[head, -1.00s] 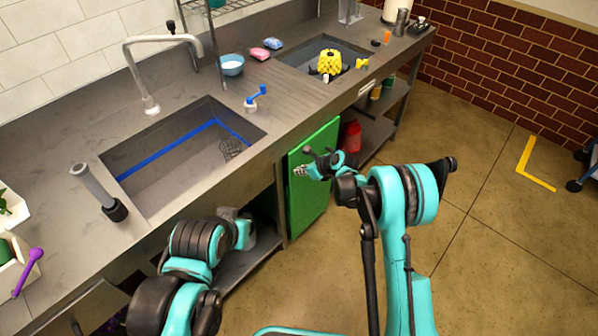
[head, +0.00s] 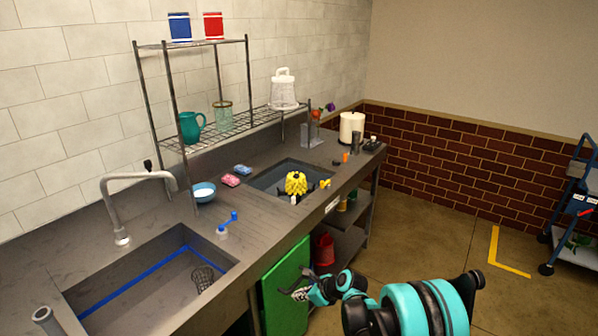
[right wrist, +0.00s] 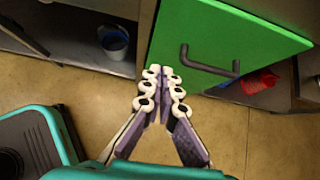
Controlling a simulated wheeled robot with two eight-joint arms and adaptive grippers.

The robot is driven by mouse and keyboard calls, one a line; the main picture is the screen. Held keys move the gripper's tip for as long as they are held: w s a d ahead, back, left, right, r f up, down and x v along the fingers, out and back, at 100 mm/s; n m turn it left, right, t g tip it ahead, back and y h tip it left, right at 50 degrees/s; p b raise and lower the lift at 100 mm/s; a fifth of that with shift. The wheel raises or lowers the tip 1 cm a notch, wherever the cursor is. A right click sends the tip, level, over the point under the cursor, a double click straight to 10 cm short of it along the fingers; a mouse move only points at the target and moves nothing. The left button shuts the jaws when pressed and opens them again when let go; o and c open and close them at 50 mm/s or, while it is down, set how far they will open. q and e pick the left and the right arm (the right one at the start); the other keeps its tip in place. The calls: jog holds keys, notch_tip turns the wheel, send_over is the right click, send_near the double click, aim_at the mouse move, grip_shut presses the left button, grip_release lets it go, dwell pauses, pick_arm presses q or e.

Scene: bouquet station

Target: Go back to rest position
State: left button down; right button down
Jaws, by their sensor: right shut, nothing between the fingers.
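My right gripper (head: 300,292) is in front of the green cabinet door (head: 286,290), below the counter edge. In the right wrist view my right gripper (right wrist: 163,90) has its fingertips together with nothing between them. The green door (right wrist: 225,45) with its dark handle (right wrist: 208,65) lies just beyond the fingertips; whether they touch it I cannot tell. My left gripper is not in view.
A wire shelf (head: 228,127) stands behind. A blue cart (head: 577,212) is at the right. The floor (head: 430,235) between is clear.

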jog(key=s+d+r+n+h, duration=0.2)
jog(key=s+d+r+n, duration=0.3)
jog(key=r, duration=0.3)
jog(key=s+d+r+n+h, duration=0.1)
jog(key=s+d+r+n, duration=0.3)
jog(key=s+r+n, duration=0.25)
jog(key=s+d+r+n+t+h, duration=0.1)
jog(key=s+d+n, duration=0.3)
jog(key=s, duration=0.6)
jog(key=s+d+r+n+t+h, duration=0.1)
jog(key=s+d+r+n+h, duration=0.1)
jog(key=s+d+n, duration=0.3)
jog(key=s+n+h, duration=0.1)
jog(key=s+n, duration=0.3)
jog(key=s, duration=0.1)
